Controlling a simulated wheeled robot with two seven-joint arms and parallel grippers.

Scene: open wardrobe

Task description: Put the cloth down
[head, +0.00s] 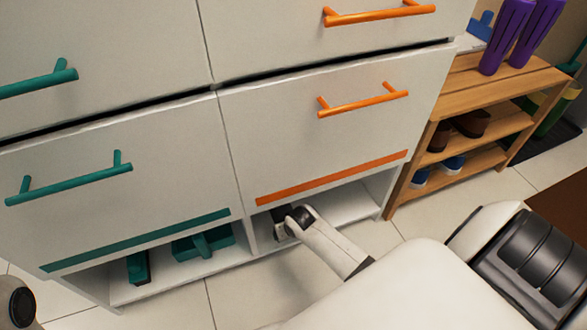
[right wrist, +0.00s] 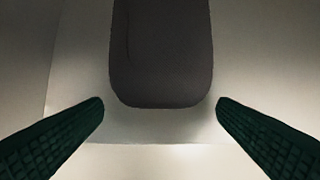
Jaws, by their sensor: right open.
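No cloth can be made out in either view. My right gripper (head: 282,228) reaches into the open lower compartment (head: 352,204) under the orange-striped front in the head view; its fingers are mostly hidden there. In the right wrist view the right gripper (right wrist: 160,104) has its two green-padded fingers spread wide apart. No cloth shows between them. A dark grey rounded shape comes down from the top between the fingers; I cannot tell what it is. Pale plain surfaces lie beyond. My left gripper is not in view.
White cabinet fronts carry green handles (head: 70,185) and orange handles (head: 363,104). Green items (head: 203,243) stand in the lower left compartment. A wooden rack (head: 490,100) at right holds shoes (head: 471,124) and purple boots (head: 507,35). Tiled floor (head: 250,290) lies in front.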

